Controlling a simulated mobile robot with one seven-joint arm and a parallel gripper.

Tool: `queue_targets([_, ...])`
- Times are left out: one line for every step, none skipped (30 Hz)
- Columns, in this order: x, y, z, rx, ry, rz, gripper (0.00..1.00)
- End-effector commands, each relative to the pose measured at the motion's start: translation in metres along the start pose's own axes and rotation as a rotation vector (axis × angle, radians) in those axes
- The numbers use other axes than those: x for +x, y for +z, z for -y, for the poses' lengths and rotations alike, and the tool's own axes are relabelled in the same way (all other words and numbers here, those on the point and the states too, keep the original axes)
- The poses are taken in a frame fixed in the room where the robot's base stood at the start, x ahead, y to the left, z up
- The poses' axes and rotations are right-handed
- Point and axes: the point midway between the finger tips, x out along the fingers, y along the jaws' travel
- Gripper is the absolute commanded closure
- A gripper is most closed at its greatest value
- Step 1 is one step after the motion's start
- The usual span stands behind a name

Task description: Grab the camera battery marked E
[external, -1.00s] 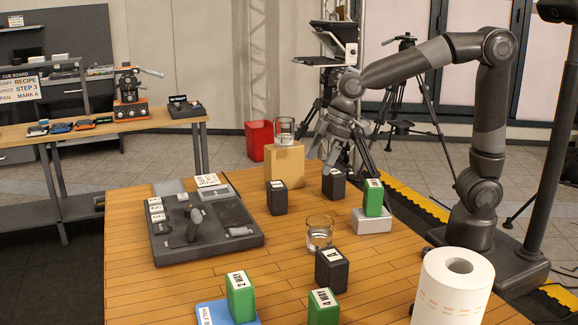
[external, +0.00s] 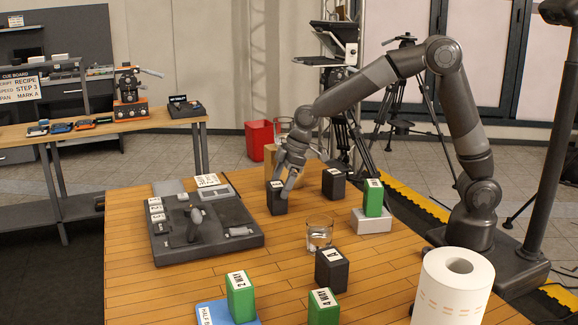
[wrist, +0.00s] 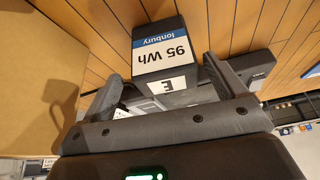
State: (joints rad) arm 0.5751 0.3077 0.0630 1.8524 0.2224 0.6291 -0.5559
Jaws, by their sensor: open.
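The camera battery marked E (external: 277,203) is a dark block standing upright on the wooden table. In the wrist view the battery (wrist: 158,34) shows a white "E" label on its top and a blue and white "95 Wh" label on its side. My gripper (external: 284,184) is over this battery, reaching down from the right. In the wrist view my gripper (wrist: 162,78) is open, with one finger to each side of the battery. I cannot tell whether either finger touches it. The arm end partly hides the battery's top in the external view.
A wooden box (external: 269,156) stands close behind the battery. A control panel (external: 205,245) lies to its left. Another dark battery (external: 333,185), a green block (external: 373,198) on a white box, and a glass (external: 318,236) stand to the right. Dark block A (external: 331,271) is nearer the front.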

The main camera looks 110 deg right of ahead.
Motion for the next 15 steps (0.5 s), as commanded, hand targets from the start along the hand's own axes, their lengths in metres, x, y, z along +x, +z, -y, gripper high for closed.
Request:
queue_targets([0.005,-0.001,0.001,-0.001,-0.001,0.002,0.11])
queue_targets([0.008,-0.001,0.002,-0.001,-0.001,0.002,0.11])
queue_targets([0.013,-0.002,0.003,-0.001,-0.002,0.003,0.11])
queue_targets([0.017,-0.002,0.004,-0.002,-0.002,0.003,0.11])
queue_targets([0.022,-0.003,0.004,-0.002,-0.002,0.004,0.11])
queue_targets([0.028,-0.004,0.006,-0.002,-0.002,0.003,0.11])
queue_targets([0.032,-0.005,0.006,-0.001,-0.002,0.003,0.11])
queue_targets([0.037,-0.004,0.006,0.000,-0.002,0.004,0.11])
queue_targets([0.042,-0.005,0.006,0.000,-0.002,0.003,0.11])
queue_targets([0.045,-0.005,0.005,-0.001,-0.001,0.002,0.11])
queue_targets([0.047,-0.005,0.005,-0.001,-0.001,0.001,0.11])
queue_targets([0.048,-0.005,0.005,-0.001,-0.001,0.001,0.11])
queue_targets([0.049,-0.005,0.005,-0.001,-0.001,0.001,0.11])
queue_targets([0.049,-0.005,0.005,-0.001,0.000,0.001,0.11])
queue_targets([0.049,-0.005,0.005,-0.001,0.000,0.000,0.11])
